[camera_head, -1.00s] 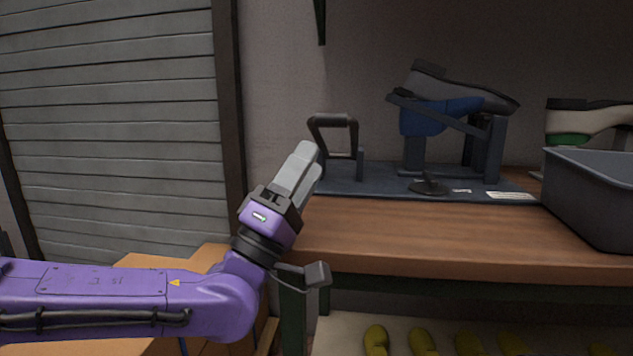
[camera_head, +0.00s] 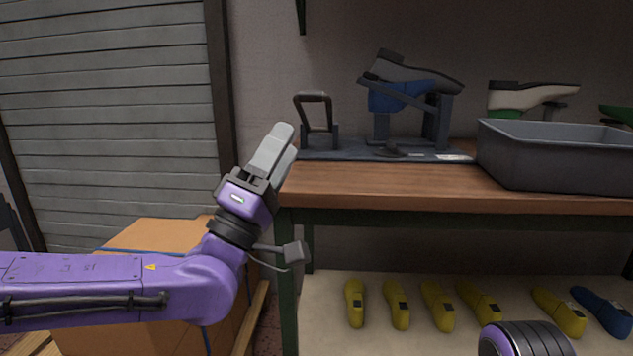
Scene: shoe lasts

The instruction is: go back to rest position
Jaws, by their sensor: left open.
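My left gripper (camera_head: 277,150) is on a purple arm that comes in from the left. Its grey fingers point up and to the right, in front of the left end of the wooden workbench (camera_head: 370,184). The jaws are open with nothing between them. A purple and black part of my right arm (camera_head: 525,340) shows at the bottom right edge. My right gripper is out of view.
A fixture holding a shoe on a blue last (camera_head: 398,98) stands on the bench, beside a grey bin (camera_head: 560,160). Yellow lasts (camera_head: 438,305) and a blue last (camera_head: 602,310) lie on the lower shelf. A cardboard box (camera_head: 155,240) is behind my left arm.

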